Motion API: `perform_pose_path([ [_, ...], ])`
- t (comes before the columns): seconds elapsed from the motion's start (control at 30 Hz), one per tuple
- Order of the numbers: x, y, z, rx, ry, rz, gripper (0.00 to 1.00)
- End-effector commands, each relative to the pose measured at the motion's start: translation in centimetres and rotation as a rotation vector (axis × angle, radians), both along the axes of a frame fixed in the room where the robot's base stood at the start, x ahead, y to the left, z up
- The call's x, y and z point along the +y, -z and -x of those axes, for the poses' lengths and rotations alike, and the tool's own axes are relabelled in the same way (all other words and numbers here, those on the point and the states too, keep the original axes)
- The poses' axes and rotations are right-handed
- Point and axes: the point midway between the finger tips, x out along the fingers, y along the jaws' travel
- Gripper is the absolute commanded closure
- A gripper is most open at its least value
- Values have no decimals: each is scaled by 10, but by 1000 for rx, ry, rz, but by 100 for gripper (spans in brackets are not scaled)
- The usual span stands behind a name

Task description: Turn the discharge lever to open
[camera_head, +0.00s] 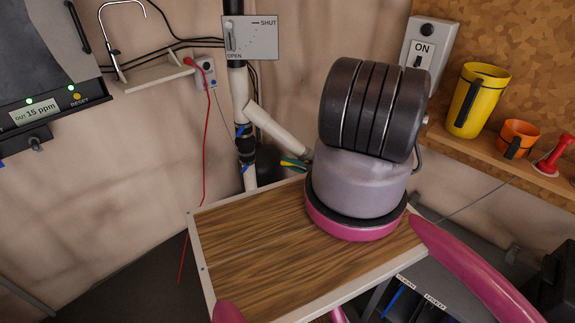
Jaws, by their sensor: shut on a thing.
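A grey panel (262,38) marked SHUT at the upper right and OPEN at the lower left is fixed on the white pipe near the back corner. A narrow pale upright piece (231,38) on its left side, above the word OPEN, looks like the discharge lever. It is too small to tell its exact setting. My gripper is not in view, and I see no fingers at the panel. A large dark ribbed cylinder on a pale lavender body with a pink ring, which looks like my arm, fills the middle right and hides what is behind it.
A wood-topped table (240,235) with a pale rim spans the middle. A yellow mug (478,100), an orange cup (518,138) and a red-handled tool (554,155) stand on the right shelf (520,172). An ON switch box (428,48) and a RESET unit (45,70) are on the walls.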

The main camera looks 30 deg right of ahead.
Motion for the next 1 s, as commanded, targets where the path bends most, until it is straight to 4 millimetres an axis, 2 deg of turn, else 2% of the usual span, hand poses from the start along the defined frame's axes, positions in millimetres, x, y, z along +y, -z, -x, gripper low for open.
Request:
perform_pose_path([
  [0.5,-6,-27,5,-201,-3,-384,100],
  [1.0,-12,-37,7,-275,-1,-525,100],
])
